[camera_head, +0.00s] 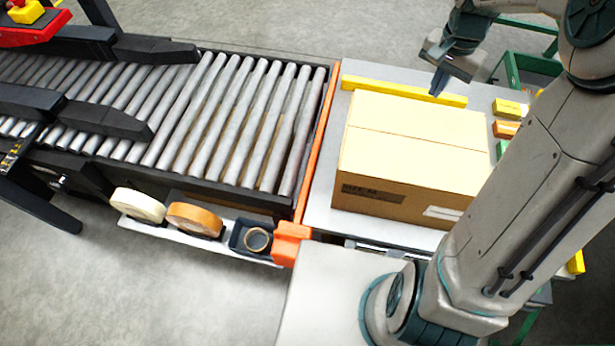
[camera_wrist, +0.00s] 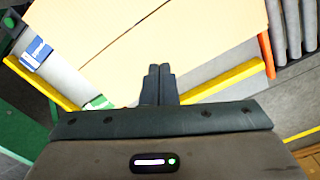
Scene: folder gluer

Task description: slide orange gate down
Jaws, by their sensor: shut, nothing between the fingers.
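The orange gate (camera_head: 319,135) is a thin upright strip across the end of the roller conveyor, between the rollers and the grey table. Its thicker orange end block (camera_head: 290,243) is at the near side. A bit of the gate shows at the upper right of the wrist view (camera_wrist: 266,54). My gripper (camera_head: 436,92) is over the far edge of the cardboard box, to the right of the gate and apart from it. In the wrist view its fingers (camera_wrist: 158,70) are together and empty, in front of the box. Whether the fingertips touch the box I cannot tell.
The closed cardboard box (camera_head: 410,150) stands on the grey table (camera_head: 325,190), right of the gate. A yellow rail (camera_head: 390,89) runs behind it. Rollers (camera_head: 230,120) lie left of the gate. A tray with tape rolls (camera_head: 195,220) hangs along the conveyor's near side.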

